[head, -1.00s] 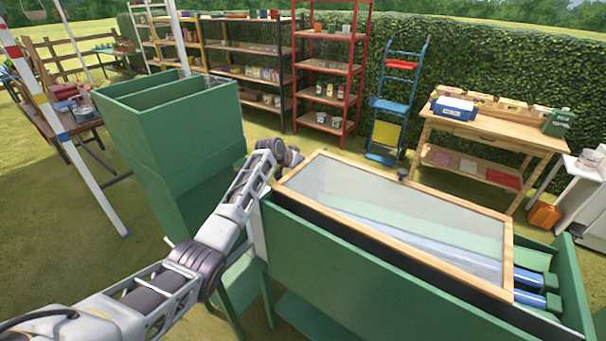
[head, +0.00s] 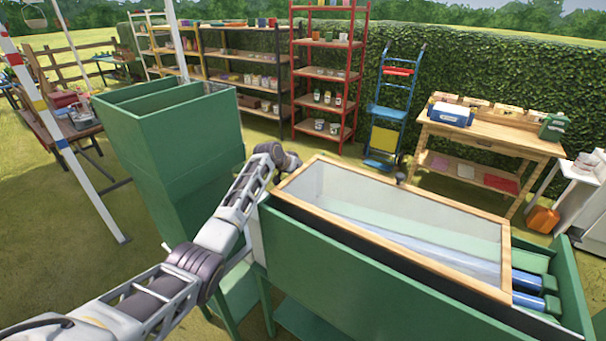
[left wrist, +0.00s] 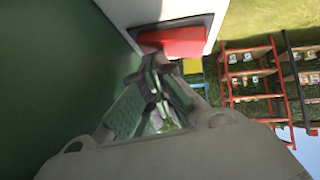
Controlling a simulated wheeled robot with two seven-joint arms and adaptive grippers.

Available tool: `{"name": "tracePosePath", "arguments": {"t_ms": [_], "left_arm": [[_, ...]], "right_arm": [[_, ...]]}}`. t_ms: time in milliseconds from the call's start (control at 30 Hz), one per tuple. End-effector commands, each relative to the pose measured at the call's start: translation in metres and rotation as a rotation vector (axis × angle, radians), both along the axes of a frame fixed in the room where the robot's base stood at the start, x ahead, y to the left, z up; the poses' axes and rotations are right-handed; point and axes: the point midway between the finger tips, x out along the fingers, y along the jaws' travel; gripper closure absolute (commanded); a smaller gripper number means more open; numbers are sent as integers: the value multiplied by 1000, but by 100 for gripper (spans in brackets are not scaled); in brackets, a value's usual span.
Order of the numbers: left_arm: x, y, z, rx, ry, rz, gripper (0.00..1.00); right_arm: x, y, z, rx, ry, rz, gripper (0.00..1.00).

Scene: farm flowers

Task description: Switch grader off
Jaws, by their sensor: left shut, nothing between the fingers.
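The grader (head: 400,285) is a long green machine with a wood-framed clear lid (head: 400,215) and blue rollers (head: 528,290). My left arm reaches over its left end in the head view, and the gripper itself is hidden there. In the left wrist view, a red switch (left wrist: 178,40) sits in a dark recess on a white panel (left wrist: 165,8). My left gripper (left wrist: 152,68) is shut and empty, its tips just below the switch's left part in the picture. Whether they touch it I cannot tell. My right gripper is not in view.
A tall green hopper (head: 170,140) stands left of my arm. A green wall (left wrist: 55,70) fills the left of the wrist view, close beside the fingers. A wooden workbench (head: 490,140), a blue hand truck (head: 390,110) and shelves (head: 325,75) stand behind, beyond open grass.

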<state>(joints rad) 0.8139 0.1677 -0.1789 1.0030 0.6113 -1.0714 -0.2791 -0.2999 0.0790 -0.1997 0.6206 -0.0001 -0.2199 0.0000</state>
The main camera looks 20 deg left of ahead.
Motion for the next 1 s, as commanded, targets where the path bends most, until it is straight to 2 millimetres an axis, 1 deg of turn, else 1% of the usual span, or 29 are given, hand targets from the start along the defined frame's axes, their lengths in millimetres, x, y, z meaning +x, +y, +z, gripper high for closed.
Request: {"name": "tracePosePath", "arguments": {"t_ms": [33, 367, 667, 867, 1000], "left_arm": [[-4, -3, -13, 0, 24, -6, 100], [-2, 5, -12, 3, 21, -3, 100], [-2, 8, -11, 6, 20, 2, 100], [-6, 12, -8, 8, 19, 3, 100], [-10, 15, -1, 8, 17, 4, 100]], "right_arm": [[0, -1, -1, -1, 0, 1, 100], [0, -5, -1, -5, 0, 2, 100], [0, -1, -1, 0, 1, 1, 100], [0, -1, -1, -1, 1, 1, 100], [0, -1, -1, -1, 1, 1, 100]]}}
